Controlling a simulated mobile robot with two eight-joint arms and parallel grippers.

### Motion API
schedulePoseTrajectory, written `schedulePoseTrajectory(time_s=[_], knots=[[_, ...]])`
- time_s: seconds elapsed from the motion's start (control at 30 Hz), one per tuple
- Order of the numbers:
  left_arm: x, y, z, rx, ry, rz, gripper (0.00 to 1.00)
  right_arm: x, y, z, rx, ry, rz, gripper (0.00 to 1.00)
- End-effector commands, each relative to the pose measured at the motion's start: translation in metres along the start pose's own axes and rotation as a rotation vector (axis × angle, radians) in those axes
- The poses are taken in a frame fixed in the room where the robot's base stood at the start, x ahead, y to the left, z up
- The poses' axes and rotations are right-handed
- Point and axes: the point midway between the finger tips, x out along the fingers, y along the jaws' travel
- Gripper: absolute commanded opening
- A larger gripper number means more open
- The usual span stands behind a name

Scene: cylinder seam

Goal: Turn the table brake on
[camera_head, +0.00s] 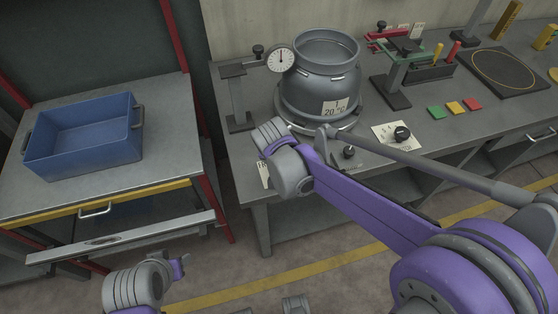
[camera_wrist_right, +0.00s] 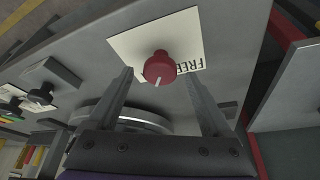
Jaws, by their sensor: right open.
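In the right wrist view a red knob (camera_wrist_right: 159,67) sits on a white plate (camera_wrist_right: 130,45) on a grey panel. Lettering on the plate, upside down here and partly covered, appears to read FREE, right of the knob. The knob's white mark points down in this view. My right gripper (camera_wrist_right: 158,73) is open, with one finger on each side of the knob; contact cannot be made out. In the head view my right wrist hides the knob, and a sliver of the plate (camera_head: 264,175) shows at the table's front-left corner.
The grey table (camera_head: 290,147) carries a pot (camera_head: 315,85) on a round base, a dial gauge (camera_head: 281,60) and black knobs, one on a white card (camera_head: 390,131). A side bench (camera_head: 170,105) with a blue bin (camera_head: 95,150) stands left, across a gap.

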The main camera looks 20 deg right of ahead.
Motion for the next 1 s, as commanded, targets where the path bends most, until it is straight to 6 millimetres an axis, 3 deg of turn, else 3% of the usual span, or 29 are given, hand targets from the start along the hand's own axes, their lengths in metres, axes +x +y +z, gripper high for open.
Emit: schedulePoseTrajectory(time_s=[0.3, 0.5, 1.0], knots=[[-0.007, 0.000, -0.005, 0.000, 0.003, 0.000, 0.50, -0.063, 0.000, 0.000, -0.002, 0.000, 0.000, 0.84], [-0.010, 0.000, -0.007, 0.000, 0.005, 0.000, 0.50, -0.092, 0.000, 0.000, -0.001, 0.000, 0.000, 0.84], [-0.011, 0.000, -0.008, 0.000, 0.005, 0.000, 0.50, -0.100, 0.000, 0.000, 0.000, 0.000, 0.000, 0.84]])
